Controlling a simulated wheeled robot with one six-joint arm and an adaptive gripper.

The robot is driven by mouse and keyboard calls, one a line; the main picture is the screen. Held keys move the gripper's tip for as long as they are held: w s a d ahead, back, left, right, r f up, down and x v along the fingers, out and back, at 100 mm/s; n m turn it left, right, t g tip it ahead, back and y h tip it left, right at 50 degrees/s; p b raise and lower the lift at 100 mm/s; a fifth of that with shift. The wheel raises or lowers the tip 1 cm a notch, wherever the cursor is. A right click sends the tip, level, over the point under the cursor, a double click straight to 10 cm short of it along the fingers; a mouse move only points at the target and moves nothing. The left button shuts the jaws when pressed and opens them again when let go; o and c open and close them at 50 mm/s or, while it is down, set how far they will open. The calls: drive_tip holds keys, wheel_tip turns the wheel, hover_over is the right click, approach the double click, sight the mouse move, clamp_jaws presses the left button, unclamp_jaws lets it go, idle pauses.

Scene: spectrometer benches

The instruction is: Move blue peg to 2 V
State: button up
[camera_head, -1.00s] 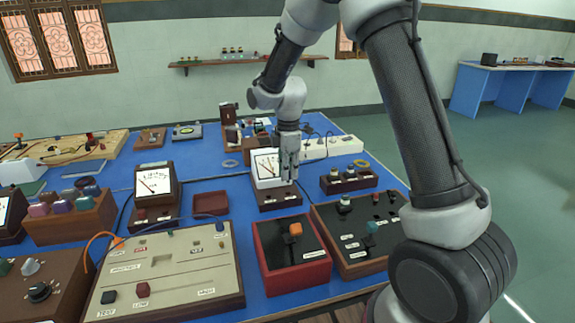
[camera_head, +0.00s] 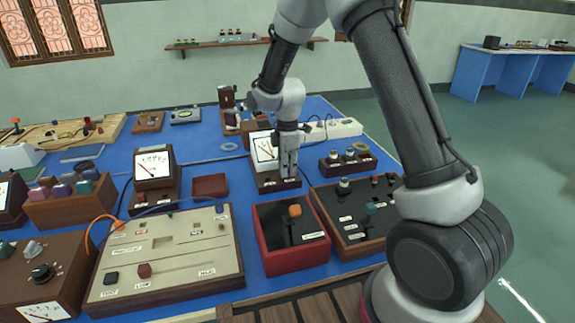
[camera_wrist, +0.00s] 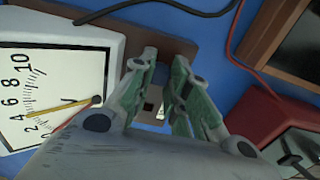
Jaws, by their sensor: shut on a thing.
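My gripper (camera_head: 288,170) points down at the wooden base (camera_head: 270,184) of a white-faced meter (camera_head: 264,147). In the wrist view my gripper (camera_wrist: 158,112) has its green-grey fingers close together over that base. The 2 V marking is not readable. A small dark blue post (camera_head: 219,208) stands on the beige panel (camera_head: 165,250).
A red-framed box (camera_head: 290,236) and a dark panel with knobs (camera_head: 352,212) stand in front. A terminal block (camera_head: 348,163) is to the right. A second meter (camera_head: 154,168) and an empty brown tray (camera_head: 210,186) are to the left. Blue table shows between them.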

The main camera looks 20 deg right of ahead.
drive_tip(key=o, duration=0.9)
drive_tip(key=shift+r, duration=0.1)
wheel_tip(320, 180, up, 12)
drive_tip(key=shift+f, duration=0.15)
